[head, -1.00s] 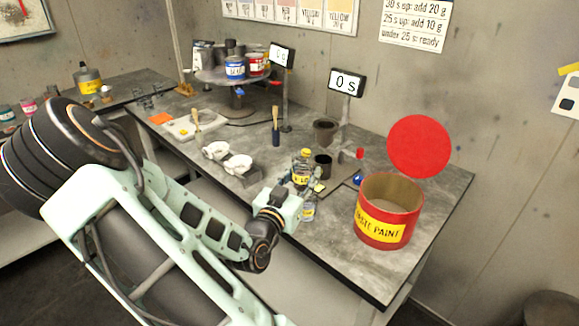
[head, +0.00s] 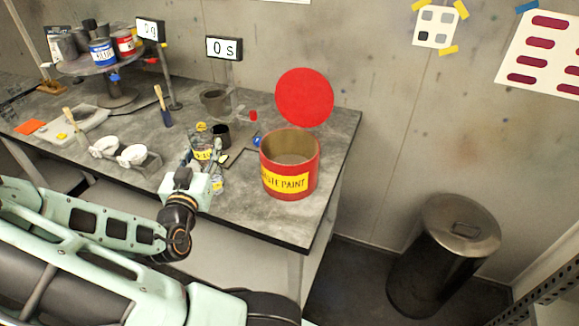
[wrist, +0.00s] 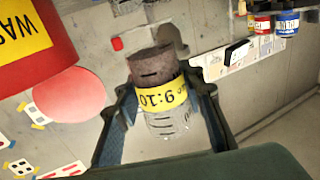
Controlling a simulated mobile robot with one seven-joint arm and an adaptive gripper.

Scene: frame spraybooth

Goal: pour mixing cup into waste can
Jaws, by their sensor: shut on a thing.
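My gripper (wrist: 165,92) is shut on a clear mixing cup (wrist: 166,122) with a yellow label and measuring marks; a speckled grey-brown section shows at its upper end in the wrist view. The waste can (head: 290,180), red with a yellow label and open at the top, stands on the bench to the right of my gripper, apart from the cup. It also shows at the wrist view's upper left (wrist: 30,60).
A red disc (head: 304,97) shows behind the waste can. A lidded bin (head: 443,260) stands on the floor at right.

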